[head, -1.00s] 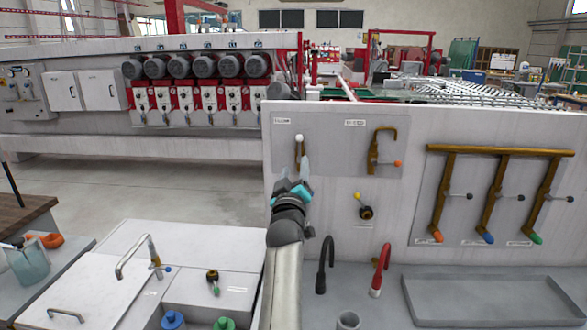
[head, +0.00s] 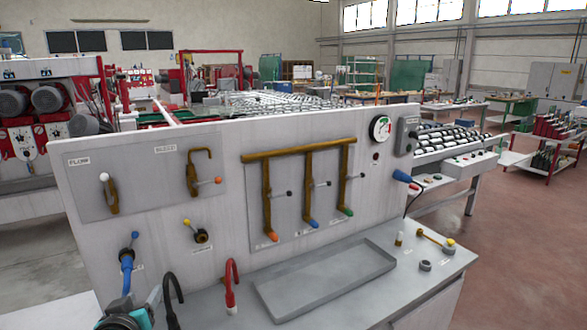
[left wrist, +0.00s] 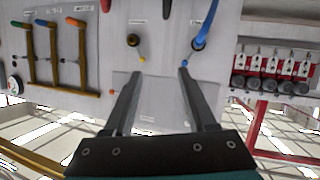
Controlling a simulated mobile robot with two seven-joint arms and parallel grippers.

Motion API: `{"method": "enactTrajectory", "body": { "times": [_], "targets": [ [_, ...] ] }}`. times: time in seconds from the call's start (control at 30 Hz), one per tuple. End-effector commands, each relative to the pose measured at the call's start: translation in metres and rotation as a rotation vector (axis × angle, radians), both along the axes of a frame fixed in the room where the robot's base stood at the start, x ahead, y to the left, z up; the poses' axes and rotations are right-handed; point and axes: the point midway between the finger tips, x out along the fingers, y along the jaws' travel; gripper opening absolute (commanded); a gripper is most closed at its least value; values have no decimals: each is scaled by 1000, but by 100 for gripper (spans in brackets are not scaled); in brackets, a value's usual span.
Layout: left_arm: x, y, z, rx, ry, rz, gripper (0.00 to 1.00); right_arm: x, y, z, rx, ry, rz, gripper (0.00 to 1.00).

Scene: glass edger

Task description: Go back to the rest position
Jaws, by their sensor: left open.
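My left gripper (head: 127,318) shows only in part at the bottom left of the head view, low in front of the white valve panel (head: 375,120). In the left wrist view, which shows the panel upside down, its two fingers (left wrist: 160,75) are spread apart with nothing between them. Their tips point at the panel near a small yellow-handled valve (left wrist: 134,42) and a blue-handled pipe (left wrist: 200,38). I cannot tell the gap to the panel. My right gripper is in neither view.
The panel carries a brass manifold (head: 300,150) with three valves, a flow valve (head: 110,195) and a gauge (head: 381,128). Black (head: 172,295) and red (head: 231,285) spouts stand on the counter beside a grey tray (head: 330,278). Open floor (head: 515,245) lies to the right.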

Motion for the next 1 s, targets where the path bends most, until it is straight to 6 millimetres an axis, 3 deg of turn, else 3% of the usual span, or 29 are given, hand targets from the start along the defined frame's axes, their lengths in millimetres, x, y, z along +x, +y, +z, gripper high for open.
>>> {"method": "enactTrajectory", "body": {
  "times": [0.1,0.3,0.5,0.73,1.0],
  "targets": [
    [-53,-38,-46,50,225,-112,57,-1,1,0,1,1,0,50],
    [-147,-91,-95,96,542,-280,57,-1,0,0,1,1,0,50],
    [-220,-121,-115,115,752,-400,57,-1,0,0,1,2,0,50],
    [-294,-145,-121,121,944,-518,57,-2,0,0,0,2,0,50],
    [-283,-146,-192,117,965,-518,57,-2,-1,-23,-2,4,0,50]
  ]
}}
